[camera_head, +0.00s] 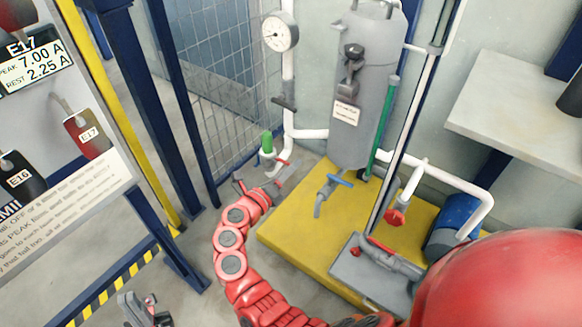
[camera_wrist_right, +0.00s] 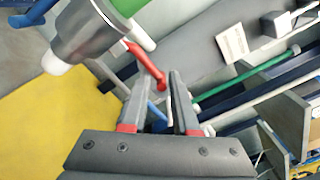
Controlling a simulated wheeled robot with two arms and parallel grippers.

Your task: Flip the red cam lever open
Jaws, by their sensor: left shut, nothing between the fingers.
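The red cam lever (camera_wrist_right: 147,63) sits on a grey coupling (camera_wrist_right: 88,38) with a green part above it, seen large in the right wrist view. In the head view the lever (camera_head: 279,166) is small, just below the green part (camera_head: 267,141) on the white pipe. My right gripper (camera_wrist_right: 158,88) is open. The lever's rounded free end appears between its fingertips in the wrist view; whether either finger touches it I cannot tell. In the head view my right gripper (camera_head: 262,187) is close below the lever. My left gripper (camera_head: 146,308) is shut and empty at the lower left, far from the lever.
A grey tank (camera_head: 362,95) stands on a yellow platform (camera_head: 290,238) to the right. A pressure gauge (camera_head: 280,32) tops the white pipe. Other valve handles are blue (camera_head: 340,179) and red (camera_head: 396,216). A wire-mesh fence (camera_head: 205,75) stands behind, and a sign panel (camera_head: 60,190) at the left.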

